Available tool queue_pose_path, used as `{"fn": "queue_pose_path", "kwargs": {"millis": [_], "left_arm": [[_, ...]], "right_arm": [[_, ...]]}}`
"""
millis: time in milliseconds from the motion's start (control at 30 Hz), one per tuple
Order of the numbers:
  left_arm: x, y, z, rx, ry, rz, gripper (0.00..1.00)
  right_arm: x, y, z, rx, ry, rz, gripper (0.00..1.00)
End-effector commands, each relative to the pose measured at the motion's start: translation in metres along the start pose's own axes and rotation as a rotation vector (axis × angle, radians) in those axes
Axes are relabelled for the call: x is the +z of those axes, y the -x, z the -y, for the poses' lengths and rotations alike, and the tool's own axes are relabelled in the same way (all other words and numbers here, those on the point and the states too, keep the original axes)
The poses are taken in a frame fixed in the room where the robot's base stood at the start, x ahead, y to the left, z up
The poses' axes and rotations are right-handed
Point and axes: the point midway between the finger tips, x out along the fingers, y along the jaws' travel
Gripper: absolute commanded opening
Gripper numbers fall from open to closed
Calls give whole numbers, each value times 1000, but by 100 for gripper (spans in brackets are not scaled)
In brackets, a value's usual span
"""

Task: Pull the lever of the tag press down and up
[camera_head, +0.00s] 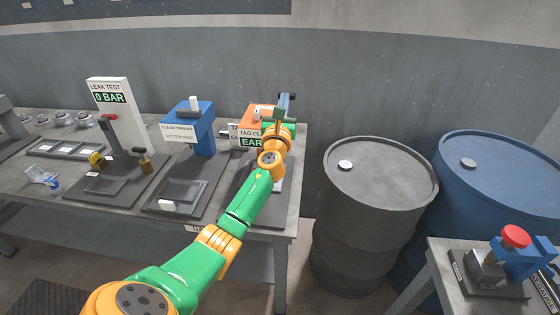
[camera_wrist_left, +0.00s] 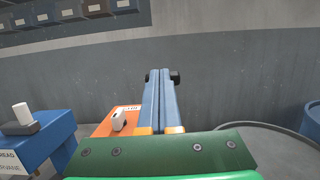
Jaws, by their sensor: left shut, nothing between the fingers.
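The tag press (camera_head: 257,113) stands at the right end of the long bench, mostly hidden behind my left arm. Its orange top with a white knob-like part shows, and also in the left wrist view (camera_wrist_left: 128,112). My left gripper (camera_head: 285,97) is above the press, fingers shut together and empty; its blue fingers fill the middle of the left wrist view (camera_wrist_left: 160,70). A dark lever end (camera_wrist_left: 175,77) sticks out beside the fingertips, with another dark end on their left. The fingers hide the middle of the lever, so I cannot tell whether they touch it. My right gripper is out of view.
Left of the press stand the blue thread-cleaning station (camera_head: 203,130) and the leak test board (camera_head: 122,120). Right of the bench are a grey drum (camera_head: 375,215) and a blue drum (camera_head: 490,190).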

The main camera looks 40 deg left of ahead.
Motion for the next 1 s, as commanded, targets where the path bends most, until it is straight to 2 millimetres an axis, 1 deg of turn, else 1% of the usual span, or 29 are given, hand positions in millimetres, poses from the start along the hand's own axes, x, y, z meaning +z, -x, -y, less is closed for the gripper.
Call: {"fn": "queue_pose_path", "kwargs": {"millis": [100, 367, 1000], "left_arm": [[4, -7, 0, 0, -1, 1, 0], [7, -14, 0, 0, 0, 3, 0], [4, -14, -2, -1, 0, 0, 0]], "right_arm": [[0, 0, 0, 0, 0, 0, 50], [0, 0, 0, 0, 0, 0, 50], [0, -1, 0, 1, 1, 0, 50]]}}
